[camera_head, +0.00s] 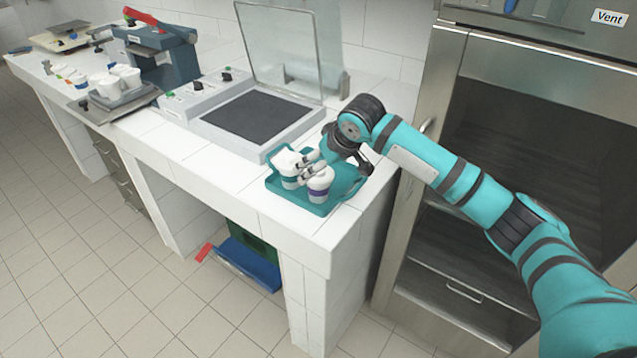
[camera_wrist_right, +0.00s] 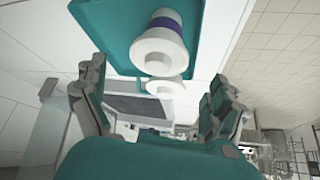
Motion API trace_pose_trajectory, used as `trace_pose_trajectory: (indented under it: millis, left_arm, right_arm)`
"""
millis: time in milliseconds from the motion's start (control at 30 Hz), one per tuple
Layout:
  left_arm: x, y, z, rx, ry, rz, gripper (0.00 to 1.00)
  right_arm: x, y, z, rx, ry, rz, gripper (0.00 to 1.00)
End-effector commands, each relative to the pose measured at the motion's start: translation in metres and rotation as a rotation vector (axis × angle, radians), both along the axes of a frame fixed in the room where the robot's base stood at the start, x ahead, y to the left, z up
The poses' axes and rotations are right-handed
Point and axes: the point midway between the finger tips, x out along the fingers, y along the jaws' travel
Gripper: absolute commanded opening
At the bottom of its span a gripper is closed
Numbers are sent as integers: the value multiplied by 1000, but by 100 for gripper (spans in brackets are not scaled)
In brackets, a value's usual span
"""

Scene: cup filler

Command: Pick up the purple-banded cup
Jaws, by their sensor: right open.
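The purple-banded cup (camera_head: 320,188) is white and stands upright on a teal tray (camera_head: 346,181) at the front right of the counter. It also shows in the right wrist view (camera_wrist_right: 160,44), with its purple band near the upper end. A second white cup (camera_head: 288,170) stands just left of it; its band looks teal. My right gripper (camera_head: 308,166) is open beside the cups, its fingers pointing left over the tray. In the right wrist view the purple-banded cup appears between and beyond the spread fingers; I see no contact. My left gripper is not in view.
A grey device with a dark plate and raised clear lid (camera_head: 282,45) stands behind the tray. A blue-grey machine (camera_head: 158,55) with several white cups (camera_head: 112,82) is at the far left. A steel oven (camera_head: 530,130) stands on the right. Blue and green bins (camera_head: 248,265) sit below.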

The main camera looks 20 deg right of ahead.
Motion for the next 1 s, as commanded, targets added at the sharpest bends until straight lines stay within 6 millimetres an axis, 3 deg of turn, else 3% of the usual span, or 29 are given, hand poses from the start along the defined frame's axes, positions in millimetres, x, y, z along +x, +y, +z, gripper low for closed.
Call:
trace_pose_trajectory:
  millis: [167,500,800,1000]
  left_arm:
    - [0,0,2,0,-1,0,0]
    - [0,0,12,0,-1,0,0]
    - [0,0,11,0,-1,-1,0]
    - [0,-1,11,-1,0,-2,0]
  right_arm:
    - [5,1,-9,0,0,0,97]
    - [24,4,-50,-1,2,0,97]
    - [27,4,-54,0,-1,1,97]
    - [27,4,-54,0,-1,1,71]
